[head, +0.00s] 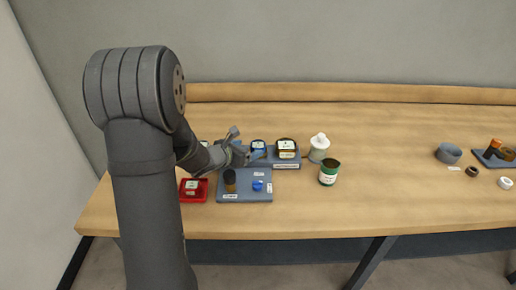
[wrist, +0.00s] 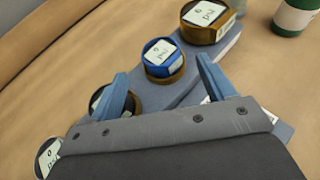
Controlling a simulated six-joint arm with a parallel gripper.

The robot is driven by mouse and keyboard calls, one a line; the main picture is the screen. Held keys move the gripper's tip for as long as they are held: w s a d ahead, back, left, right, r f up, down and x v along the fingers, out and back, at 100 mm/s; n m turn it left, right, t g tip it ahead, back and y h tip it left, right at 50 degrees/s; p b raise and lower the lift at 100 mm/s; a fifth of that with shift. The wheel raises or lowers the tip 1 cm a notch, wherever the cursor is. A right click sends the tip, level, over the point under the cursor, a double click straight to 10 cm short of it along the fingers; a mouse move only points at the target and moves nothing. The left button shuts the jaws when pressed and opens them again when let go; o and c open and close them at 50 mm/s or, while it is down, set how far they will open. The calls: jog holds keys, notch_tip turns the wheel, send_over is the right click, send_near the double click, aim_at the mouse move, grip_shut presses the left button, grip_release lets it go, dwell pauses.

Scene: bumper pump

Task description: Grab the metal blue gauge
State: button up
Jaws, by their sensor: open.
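The blue gauge (wrist: 158,52) has a blue rim, a white label on its dial and a brass-coloured lower body. It stands on a grey-blue stand in a row of gauges. In the head view the blue gauge (head: 258,144) is just right of my gripper (head: 244,144). In the wrist view my gripper (wrist: 162,72) is open, with its fingertips pointing toward the blue gauge, one to each side in the picture. Whether they touch it cannot be told. Nothing is held.
A larger black and brass gauge (wrist: 208,20) stands beyond it; another gauge (wrist: 100,98) is by the left finger. A grey tray (head: 232,197), red tray (head: 203,196), white bottle (head: 319,149) and green container (head: 328,174) stand nearby.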

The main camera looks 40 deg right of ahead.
aim_at(256, 146)
jog(key=x, duration=0.5)
jog(key=c, duration=1.2)
jog(key=shift+r, duration=0.1)
